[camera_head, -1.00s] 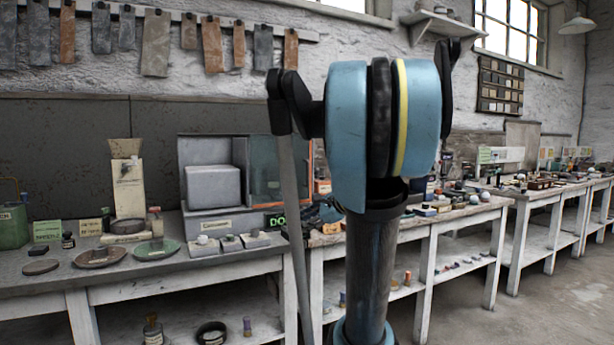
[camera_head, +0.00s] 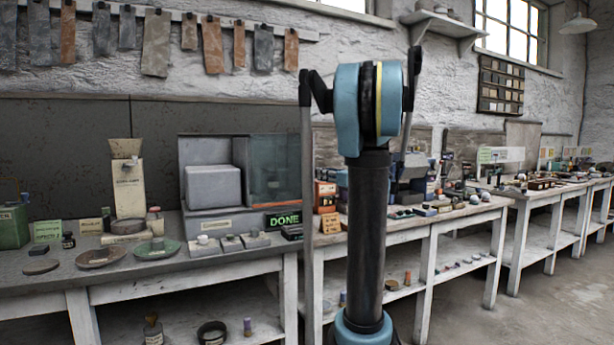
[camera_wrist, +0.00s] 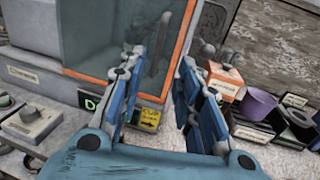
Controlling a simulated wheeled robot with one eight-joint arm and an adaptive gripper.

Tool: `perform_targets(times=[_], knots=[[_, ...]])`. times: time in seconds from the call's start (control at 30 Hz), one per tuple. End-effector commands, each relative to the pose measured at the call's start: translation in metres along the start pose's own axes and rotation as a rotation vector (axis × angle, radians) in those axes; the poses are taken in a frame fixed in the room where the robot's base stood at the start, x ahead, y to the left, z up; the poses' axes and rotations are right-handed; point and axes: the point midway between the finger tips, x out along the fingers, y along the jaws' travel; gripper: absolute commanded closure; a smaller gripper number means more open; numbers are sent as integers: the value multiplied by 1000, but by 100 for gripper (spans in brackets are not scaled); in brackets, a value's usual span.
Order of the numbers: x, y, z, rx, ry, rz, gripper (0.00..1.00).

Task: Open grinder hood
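The grinder appears to be the grey cabinet (camera_head: 206,225) on the left bench, with a pale block inside. A clear hood (camera_head: 275,168) with an orange lower edge covers its right side. In the wrist view the hood (camera_wrist: 105,35) is close, with an orange frame along its right and bottom edges. In the head view the gripper cannot be made out.
A green-lettered DONE sign (camera_head: 284,219) stands below the hood. In the wrist view, an orange-and-white box (camera_wrist: 226,82) and a purple cup (camera_wrist: 258,104) stand right of the gripper. Dishes (camera_head: 100,257) lie farther left.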

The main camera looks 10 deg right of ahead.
Motion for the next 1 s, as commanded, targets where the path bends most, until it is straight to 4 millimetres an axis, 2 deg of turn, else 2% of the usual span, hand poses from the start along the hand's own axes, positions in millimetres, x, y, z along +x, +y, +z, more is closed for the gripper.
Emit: perform_targets(times=[0.1, 0.6, 0.8, 1.0], knots=[[22, 1, 0, -1, 0, 4, 69], [106, 1, 0, -2, 1, 2, 69], [124, 1, 0, -2, 1, 1, 69], [129, 1, 0, -2, 1, 1, 69]])
